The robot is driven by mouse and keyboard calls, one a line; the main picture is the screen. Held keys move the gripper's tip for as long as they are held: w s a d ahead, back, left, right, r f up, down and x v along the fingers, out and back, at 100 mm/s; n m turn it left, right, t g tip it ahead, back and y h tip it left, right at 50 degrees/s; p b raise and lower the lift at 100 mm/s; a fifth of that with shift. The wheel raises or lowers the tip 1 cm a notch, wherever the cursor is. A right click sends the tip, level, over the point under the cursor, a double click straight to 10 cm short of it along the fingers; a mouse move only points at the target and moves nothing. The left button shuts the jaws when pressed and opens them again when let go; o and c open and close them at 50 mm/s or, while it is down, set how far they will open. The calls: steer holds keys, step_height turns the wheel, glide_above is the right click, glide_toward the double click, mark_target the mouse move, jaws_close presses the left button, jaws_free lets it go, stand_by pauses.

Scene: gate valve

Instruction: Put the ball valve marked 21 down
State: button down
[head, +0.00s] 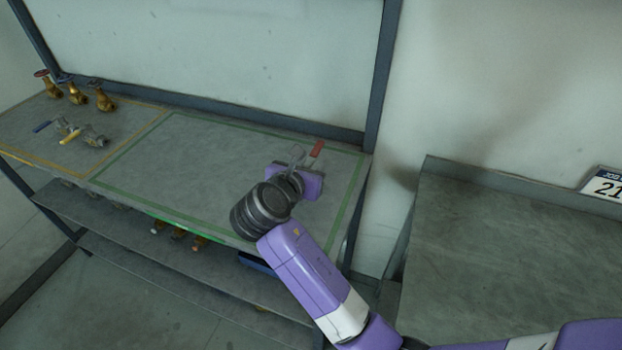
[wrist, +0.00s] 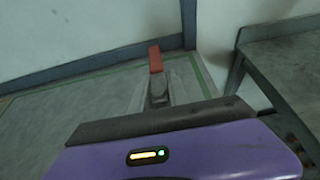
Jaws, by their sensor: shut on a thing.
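The ball valve with a red lever (head: 317,149) is at my gripper (head: 298,165), over the right end of the green-outlined area (head: 175,165) on the shelf top. My gripper is shut on the valve. In the wrist view the red lever (wrist: 155,59) points away from me, above a grey metal body (wrist: 158,92). The gripper hides most of the valve, and no number on it can be read. I cannot tell whether the valve touches the surface. A sign marked 21 (head: 606,187) stands on the bench at the right.
Several brass valves (head: 75,92) and ball valves with blue and yellow levers (head: 82,133) stand in the yellow-outlined area at the left. The green area is otherwise clear. A frame post (head: 381,75) rises behind its right end. A grey bench (head: 510,255) is at the right.

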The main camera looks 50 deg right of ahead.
steer(key=shift+f, duration=2.3)
steer(key=shift+f, duration=0.1)
steer(key=c, duration=1.3)
jaws_free()
steer(key=shift+f, duration=0.1)
steer(key=shift+a+r, duration=0.25)
steer(key=v, duration=1.1)
steer(key=shift+s+a, duration=0.15)
steer(key=shift+a, duration=0.05)
